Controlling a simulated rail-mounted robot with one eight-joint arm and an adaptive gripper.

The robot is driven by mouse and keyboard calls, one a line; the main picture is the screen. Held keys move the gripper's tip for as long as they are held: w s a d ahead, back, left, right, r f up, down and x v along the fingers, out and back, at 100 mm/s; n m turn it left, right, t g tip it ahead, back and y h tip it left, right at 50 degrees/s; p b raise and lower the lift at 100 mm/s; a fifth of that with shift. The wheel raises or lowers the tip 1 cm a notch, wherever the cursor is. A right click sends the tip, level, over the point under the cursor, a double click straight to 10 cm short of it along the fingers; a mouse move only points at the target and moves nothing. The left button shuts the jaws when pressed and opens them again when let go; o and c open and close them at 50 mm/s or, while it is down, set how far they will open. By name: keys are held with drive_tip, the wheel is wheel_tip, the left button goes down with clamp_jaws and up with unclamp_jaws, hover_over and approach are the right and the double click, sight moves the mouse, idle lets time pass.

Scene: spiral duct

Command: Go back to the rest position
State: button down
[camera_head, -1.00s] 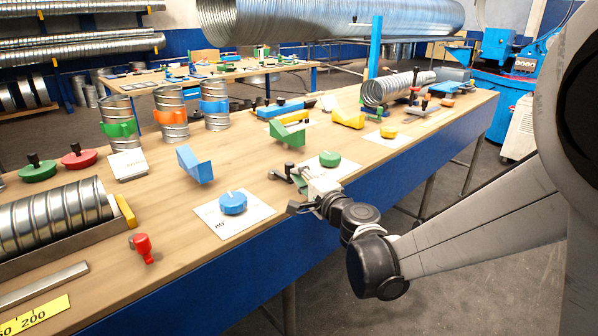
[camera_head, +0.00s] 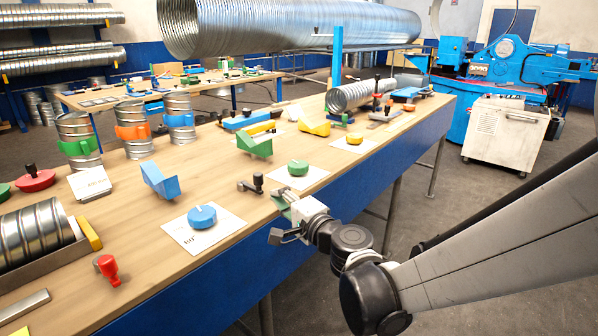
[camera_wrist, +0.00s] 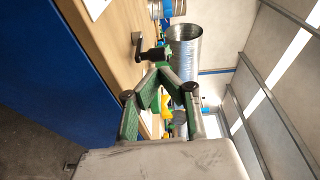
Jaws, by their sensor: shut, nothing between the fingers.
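My gripper (camera_head: 280,199) is at the front edge of the long wooden workbench (camera_head: 135,262), between the blue knob (camera_head: 202,216) and the green knob (camera_head: 298,167). Its green-padded fingers are together and empty. They also show in the wrist view (camera_wrist: 160,76), where the tips meet in front of a black-handled clamp (camera_wrist: 150,52). In the head view this clamp (camera_head: 256,184) lies on the bench just beyond the fingertips, apparently apart from them. My arm reaches in from the lower right.
A big spiral duct (camera_head: 290,25) hangs behind the bench. Blue machines (camera_head: 505,60) and a white cabinet (camera_head: 506,135) stand at the back right. A red-handled tool (camera_head: 108,270), duct pieces and coloured blocks occupy the bench. The floor in front is open.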

drive_tip(key=s+d+r+n+g+h+p, duration=0.1)
drive_tip(key=s+d+n+g+h+p, duration=0.2)
drive_tip(key=s+d, duration=1)
drive_tip(key=s+d+r+n+g+h+p, duration=0.1)
drive_tip(key=s+d+n+g+h+p, duration=0.2)
drive_tip(key=s+d, duration=1)
drive_tip(key=d+n+h+p, duration=0.1)
drive_tip(key=d+n+h, duration=0.2)
drive_tip(key=d+h, duration=0.1)
drive_tip(key=shift+s+d+r+h, duration=0.2)
drive_tip(key=shift+d+r+h, duration=0.1)
drive_tip(key=shift+h, duration=0.5)
